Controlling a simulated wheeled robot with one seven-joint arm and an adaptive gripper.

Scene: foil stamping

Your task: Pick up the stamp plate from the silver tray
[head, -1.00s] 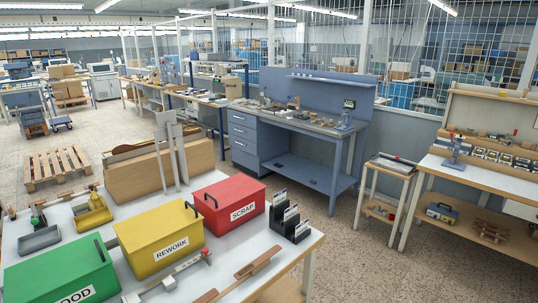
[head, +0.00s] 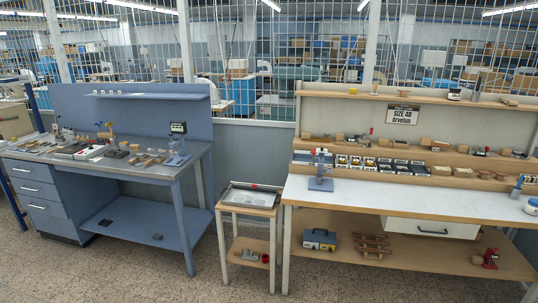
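A shallow silver-grey tray (head: 248,197) lies on top of the small wooden stand (head: 247,211) between the two benches. A thin red strip or handle shows at its back edge. I cannot make out a stamp plate in it at this distance. On the blue bench, small flat dark and light items (head: 85,151) lie among other tools, too small to tell apart. My gripper is not in view.
The blue bench (head: 190,160) with drawers stands at left. A long wooden bench with a white top (head: 400,200) stands at right, bearing a blue press (head: 320,172) and rows of small boxes. The speckled floor in front (head: 130,265) is clear.

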